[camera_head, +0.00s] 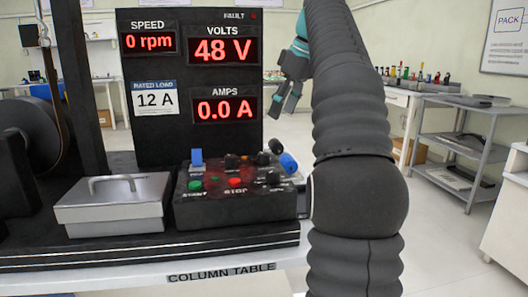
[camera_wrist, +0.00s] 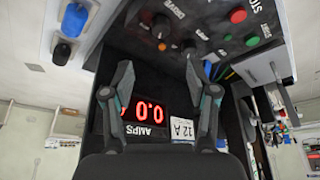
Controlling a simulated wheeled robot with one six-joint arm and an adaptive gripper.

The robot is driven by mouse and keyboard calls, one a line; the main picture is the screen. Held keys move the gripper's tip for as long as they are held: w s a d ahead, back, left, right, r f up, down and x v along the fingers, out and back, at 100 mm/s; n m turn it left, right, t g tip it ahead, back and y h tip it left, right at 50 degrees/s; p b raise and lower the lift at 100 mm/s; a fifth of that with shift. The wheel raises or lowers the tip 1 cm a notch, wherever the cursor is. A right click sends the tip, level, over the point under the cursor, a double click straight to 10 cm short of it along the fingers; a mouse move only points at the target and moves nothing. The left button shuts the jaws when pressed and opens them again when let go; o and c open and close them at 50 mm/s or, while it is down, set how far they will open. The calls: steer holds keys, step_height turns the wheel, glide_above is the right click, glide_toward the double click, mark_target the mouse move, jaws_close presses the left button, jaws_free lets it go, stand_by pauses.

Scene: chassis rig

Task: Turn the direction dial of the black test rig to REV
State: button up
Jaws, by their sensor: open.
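The black test rig's control box (camera_head: 235,207) stands on the table, with several black knobs, coloured buttons and small white lettering on its sloped top. I cannot tell for sure which knob is the direction dial, and no REV mark is readable.
The display panel (camera_head: 140,125) stands behind the box, reading 0 rpm, 48 V and 0.0 A. A blue knob (camera_head: 288,162) projects at the box's right and a blue lever (camera_head: 197,157) at its left. A lidded metal box (camera_head: 112,205) lies left. A shelf cart (camera_head: 465,145) stands far right.

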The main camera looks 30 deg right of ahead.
mark_target(264, 154)
steer(key=b+x, duration=0.4)
steer(key=x, duration=0.9)
steer(key=shift+r, duration=0.1)
jaws_close()
